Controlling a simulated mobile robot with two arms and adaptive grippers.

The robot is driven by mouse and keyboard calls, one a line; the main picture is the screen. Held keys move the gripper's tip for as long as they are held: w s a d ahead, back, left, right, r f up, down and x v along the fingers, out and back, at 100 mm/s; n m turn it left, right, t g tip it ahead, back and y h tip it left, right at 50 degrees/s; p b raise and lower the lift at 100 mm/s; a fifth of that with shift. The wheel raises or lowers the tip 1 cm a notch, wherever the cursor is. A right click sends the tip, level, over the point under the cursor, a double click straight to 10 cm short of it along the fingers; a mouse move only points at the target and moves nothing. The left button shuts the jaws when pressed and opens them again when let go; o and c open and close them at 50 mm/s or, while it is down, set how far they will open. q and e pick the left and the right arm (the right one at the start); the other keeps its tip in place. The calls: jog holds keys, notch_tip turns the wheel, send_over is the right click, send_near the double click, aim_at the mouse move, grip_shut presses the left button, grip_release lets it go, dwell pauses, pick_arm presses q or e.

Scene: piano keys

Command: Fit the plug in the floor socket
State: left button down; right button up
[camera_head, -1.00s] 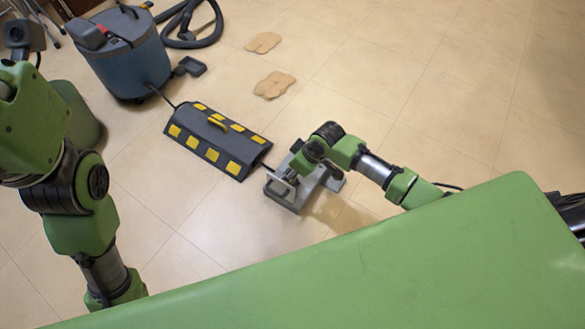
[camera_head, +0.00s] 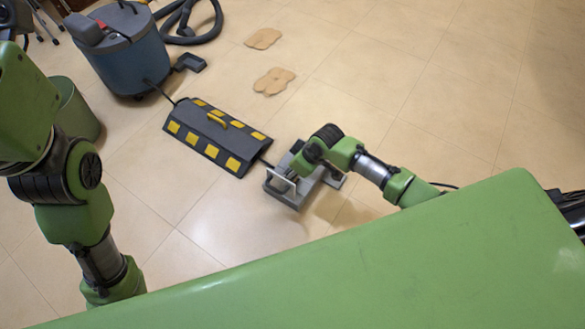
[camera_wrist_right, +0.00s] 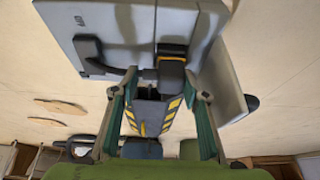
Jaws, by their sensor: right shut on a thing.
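The floor socket (camera_head: 287,190) is a grey box with a raised light lid or plate, standing on the tiles in the middle of the head view. It also shows at the top of the right wrist view (camera_wrist_right: 88,32). My right gripper (camera_head: 294,168) is low over the box. In the right wrist view its fingers (camera_wrist_right: 158,90) are around the black plug (camera_wrist_right: 171,74), which is against the box. I cannot tell how deep the plug sits. My left arm is folded up at the left; its gripper is out of the picture.
A black cable ramp with yellow patches (camera_head: 190,145) lies left of the socket, with a black cable at both ends. A blue vacuum cleaner (camera_head: 128,60) and a green bin (camera_head: 78,110) stand farther left. Two tan mats (camera_head: 274,81) lie behind. Floor to the right is clear.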

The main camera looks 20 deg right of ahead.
jog(key=shift+f, duration=0.25)
jog(key=o, duration=1.7)
jog(key=shift+r, duration=0.1)
